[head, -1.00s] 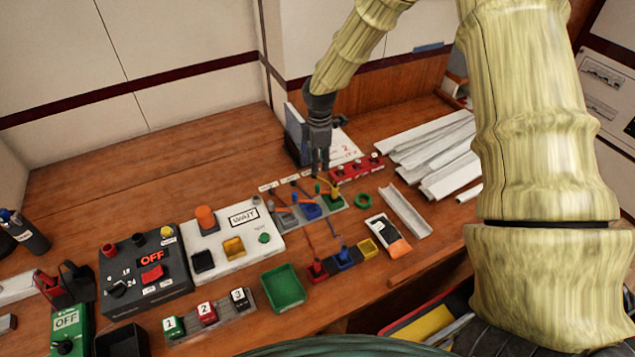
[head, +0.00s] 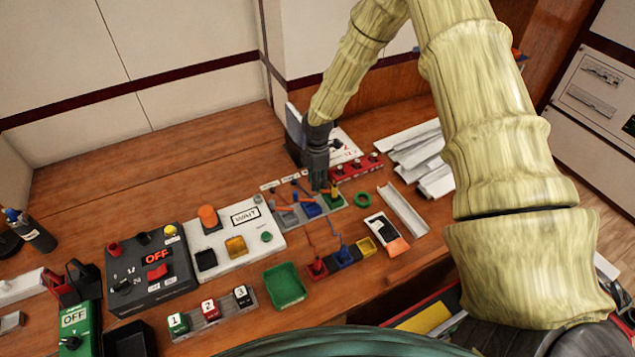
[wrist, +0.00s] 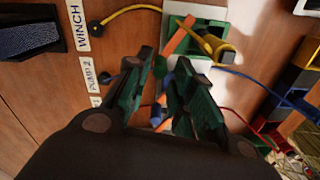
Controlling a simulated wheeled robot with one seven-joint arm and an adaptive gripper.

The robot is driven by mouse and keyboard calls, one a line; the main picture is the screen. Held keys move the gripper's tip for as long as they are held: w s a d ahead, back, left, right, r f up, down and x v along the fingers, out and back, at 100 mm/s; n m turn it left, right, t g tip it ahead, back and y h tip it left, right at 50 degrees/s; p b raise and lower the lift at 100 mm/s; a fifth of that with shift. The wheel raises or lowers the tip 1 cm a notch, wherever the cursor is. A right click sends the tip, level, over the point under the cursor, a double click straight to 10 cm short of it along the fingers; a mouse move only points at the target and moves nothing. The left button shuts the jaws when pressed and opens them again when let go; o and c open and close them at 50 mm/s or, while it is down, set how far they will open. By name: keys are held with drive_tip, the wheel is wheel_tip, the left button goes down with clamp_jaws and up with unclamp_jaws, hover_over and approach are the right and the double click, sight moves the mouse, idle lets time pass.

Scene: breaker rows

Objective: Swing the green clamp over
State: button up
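The green clamp block (head: 335,198) sits at the right end of a short row of clamps on the bench. In the wrist view the green clamp (wrist: 207,32) has an orange lever (wrist: 181,34) slanting across its left side and a yellow plug (wrist: 222,53) in it. My gripper (head: 319,188) points down just left of the green clamp. In the wrist view my gripper (wrist: 166,60) has its two fingers apart with nothing held. The blue clamp (wrist: 183,72) is partly hidden behind the fingers. I cannot tell whether a finger touches the lever.
Blue (head: 310,209) and grey clamps stand left of the green one. A red block (head: 357,166) lies behind, and a green ring (head: 362,199) to the right. Wires run to red, blue and yellow sockets in front. A "WINCH" label (wrist: 82,25) lies beside the row.

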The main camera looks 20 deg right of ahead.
drive_tip(key=shift+f+p, duration=0.3)
drive_tip(key=shift+f, duration=0.95)
clamp_jaws()
